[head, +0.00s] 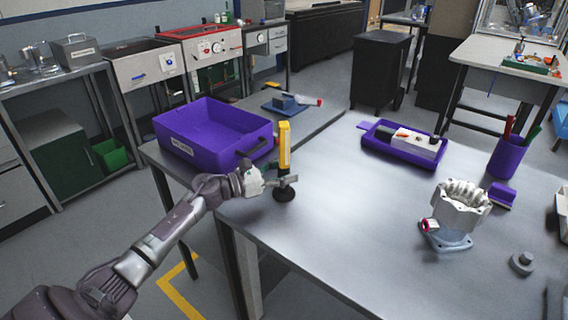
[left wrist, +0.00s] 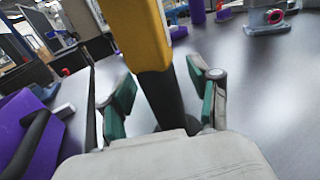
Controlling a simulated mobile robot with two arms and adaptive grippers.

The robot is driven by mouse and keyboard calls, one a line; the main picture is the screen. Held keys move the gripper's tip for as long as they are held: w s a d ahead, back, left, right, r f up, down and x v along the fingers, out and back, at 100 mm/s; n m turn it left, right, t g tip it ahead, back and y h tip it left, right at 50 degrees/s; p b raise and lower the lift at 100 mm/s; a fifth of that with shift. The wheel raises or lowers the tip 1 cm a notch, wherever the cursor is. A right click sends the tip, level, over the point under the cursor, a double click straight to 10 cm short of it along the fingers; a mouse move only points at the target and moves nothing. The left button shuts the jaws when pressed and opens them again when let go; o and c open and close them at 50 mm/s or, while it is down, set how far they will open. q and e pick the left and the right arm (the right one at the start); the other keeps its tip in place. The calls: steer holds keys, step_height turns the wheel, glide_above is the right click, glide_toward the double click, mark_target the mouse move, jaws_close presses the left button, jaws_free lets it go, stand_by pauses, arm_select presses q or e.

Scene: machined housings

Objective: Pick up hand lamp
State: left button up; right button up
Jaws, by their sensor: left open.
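The hand lamp (head: 284,146) stands upright near the left edge of the grey table, with a yellow body and a dark round base. My left gripper (head: 277,182) is at its lower part. In the left wrist view the yellow part of the lamp (left wrist: 138,32) rises at the top. Its dark lower part stands between the two green-padded fingers of my left gripper (left wrist: 163,100). The fingers are open, with a visible gap on the right side of the lamp. My right gripper is not in view.
A purple bin (head: 214,135) stands close behind my left gripper. A purple tray (head: 403,147) with a white box lies at the back. A metal housing (head: 461,203), a purple cup (head: 507,157) and a small grey part (head: 521,264) stand at the right. The table's middle is clear.

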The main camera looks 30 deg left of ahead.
arm_select(q)
jaws_close()
steer(key=shift+r, duration=0.15)
